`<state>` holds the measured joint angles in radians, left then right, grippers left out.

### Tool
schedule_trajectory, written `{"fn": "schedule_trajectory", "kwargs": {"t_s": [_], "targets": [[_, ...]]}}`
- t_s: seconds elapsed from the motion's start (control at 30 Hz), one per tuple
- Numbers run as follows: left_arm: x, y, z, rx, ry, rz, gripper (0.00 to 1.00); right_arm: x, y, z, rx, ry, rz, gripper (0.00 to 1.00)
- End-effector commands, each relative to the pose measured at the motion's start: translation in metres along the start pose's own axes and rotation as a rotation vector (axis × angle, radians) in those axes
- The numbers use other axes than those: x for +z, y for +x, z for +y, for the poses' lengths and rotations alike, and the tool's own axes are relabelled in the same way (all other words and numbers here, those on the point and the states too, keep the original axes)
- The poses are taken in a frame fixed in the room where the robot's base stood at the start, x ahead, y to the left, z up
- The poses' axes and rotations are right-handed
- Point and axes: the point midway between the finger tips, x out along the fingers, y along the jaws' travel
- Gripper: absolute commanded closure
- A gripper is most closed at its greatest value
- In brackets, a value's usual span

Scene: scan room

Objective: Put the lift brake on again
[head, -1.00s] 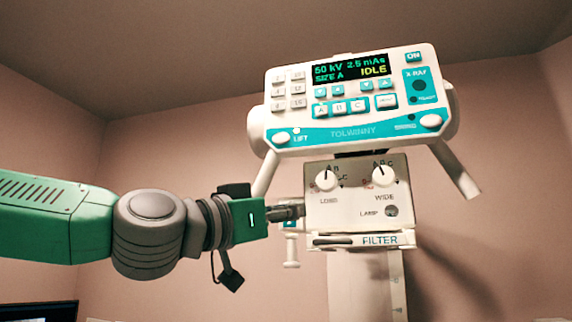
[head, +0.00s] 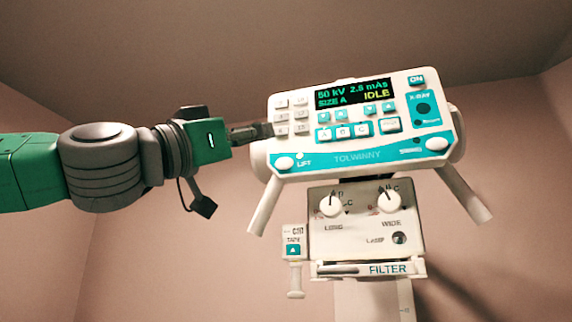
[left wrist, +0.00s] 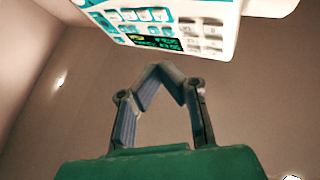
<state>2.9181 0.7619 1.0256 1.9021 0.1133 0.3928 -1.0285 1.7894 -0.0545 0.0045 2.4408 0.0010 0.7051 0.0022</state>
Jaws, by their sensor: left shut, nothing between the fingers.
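The white and teal control console (head: 357,157) hangs at the upper right in the head view, its display (head: 352,93) reading 50 kV, 2.5 mAs, SIZE A, IDLE. The round white LIFT button (head: 284,163) is at its lower left, with a small pale spot (head: 299,155) above the label. My left gripper (head: 267,130) is shut and empty, pointing right at the console's left edge, above and left of the LIFT button. In the left wrist view its fingertips (left wrist: 160,70) meet below the console (left wrist: 170,25), which appears upside down. Contact cannot be told. My right gripper is not in view.
Below the console is the collimator box (head: 362,225) with two knobs and a FILTER slot (head: 370,269). A tape unit (head: 293,250) hangs on its left side. The space left of the console is free apart from my arm.

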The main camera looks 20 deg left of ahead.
Motion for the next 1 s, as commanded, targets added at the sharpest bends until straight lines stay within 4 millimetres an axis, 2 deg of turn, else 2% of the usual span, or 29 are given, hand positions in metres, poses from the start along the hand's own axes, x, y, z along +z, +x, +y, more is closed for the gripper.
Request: {"fn": "schedule_trajectory", "kwargs": {"t_s": [0.53,1.0], "targets": [[0.034,0.049,-0.031,0.000,0.001,-0.002,1.00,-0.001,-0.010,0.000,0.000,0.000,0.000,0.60],[0.043,0.060,-0.043,0.000,0.001,0.000,1.00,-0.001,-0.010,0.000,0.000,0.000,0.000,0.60]]}}
